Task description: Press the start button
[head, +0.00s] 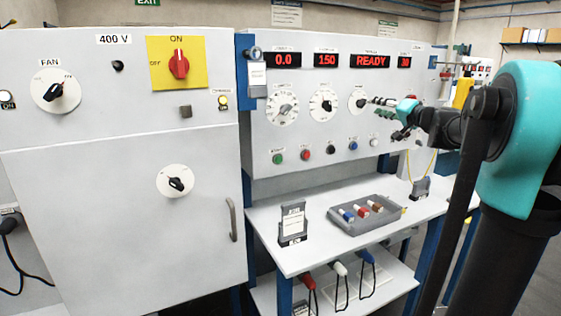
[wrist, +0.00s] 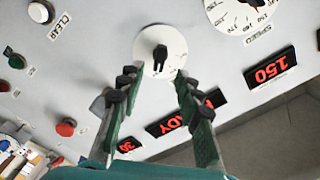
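In the head view, a green button (head: 277,158) is at the left end of the panel's lower row; its label is too small to read. Another green button (wrist: 17,61) shows at the left in the wrist view, beyond the white button (wrist: 40,12) marked CLEAR. I cannot tell which one is the start button. My gripper (head: 372,104) is in front of the panel's right part. In the wrist view my gripper (wrist: 157,80) is open, its fingers apart on either side of a black knob on a white dial (wrist: 174,38). I cannot tell whether they touch the panel.
A red button (wrist: 65,128) is left of the fingers in the wrist view. The panel display (head: 370,61) reads READY. A cabinet (head: 90,220) stands at left.

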